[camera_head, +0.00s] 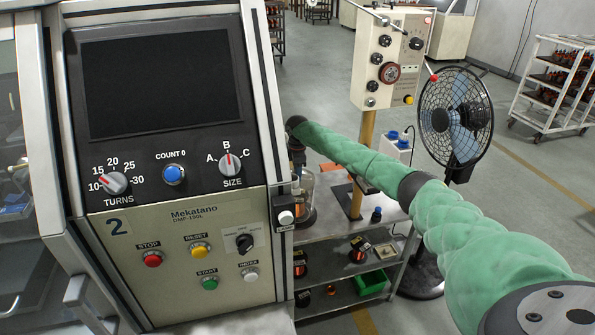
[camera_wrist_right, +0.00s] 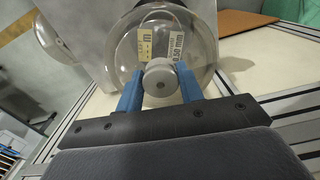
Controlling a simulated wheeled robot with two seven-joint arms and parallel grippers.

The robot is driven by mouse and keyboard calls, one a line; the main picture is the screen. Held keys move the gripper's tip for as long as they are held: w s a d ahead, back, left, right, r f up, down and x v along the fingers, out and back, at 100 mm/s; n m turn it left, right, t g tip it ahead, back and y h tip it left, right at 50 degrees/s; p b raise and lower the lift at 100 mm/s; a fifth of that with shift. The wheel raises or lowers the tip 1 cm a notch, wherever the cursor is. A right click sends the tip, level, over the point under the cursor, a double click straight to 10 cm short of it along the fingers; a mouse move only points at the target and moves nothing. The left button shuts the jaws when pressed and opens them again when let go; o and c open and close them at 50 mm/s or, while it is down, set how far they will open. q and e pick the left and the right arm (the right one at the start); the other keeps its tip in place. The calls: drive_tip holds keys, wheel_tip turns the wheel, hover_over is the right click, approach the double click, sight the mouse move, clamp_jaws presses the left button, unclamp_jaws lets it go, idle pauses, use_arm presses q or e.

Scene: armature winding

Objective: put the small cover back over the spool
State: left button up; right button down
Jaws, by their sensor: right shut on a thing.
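The small cover (camera_wrist_right: 204,42) is a clear dome with a grey knob (camera_wrist_right: 160,82) in the right wrist view. My right gripper (camera_wrist_right: 160,78) has its two blue fingers on either side of this knob and is shut on it. Two paper labels, one reading 0.50 mm, show through the dome; I cannot tell what they are fixed to. The spool is not clearly seen. In the head view a clear rounded vessel (camera_head: 307,188) shows below my right wrist, partly hidden by the machine's edge. My left gripper is not in view.
The winding machine (camera_head: 190,245) with its dials and buttons fills the left of the head view. A shelf cart (camera_head: 345,262) stands beside it, with a green bin (camera_head: 370,281) on a lower shelf. A fan (camera_head: 455,115) and a control box (camera_head: 390,60) stand behind my right arm.

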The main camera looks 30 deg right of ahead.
drive_tip(key=shift+f, duration=0.45)
drive_tip(key=shift+f+b, duration=0.25)
drive_tip(key=shift+b, duration=0.05)
drive_tip(key=shift+f, duration=0.55)
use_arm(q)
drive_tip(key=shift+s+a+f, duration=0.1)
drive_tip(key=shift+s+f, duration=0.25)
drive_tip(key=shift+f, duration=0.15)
use_arm(e)
drive_tip(key=c, duration=0.8)
unclamp_jaws()
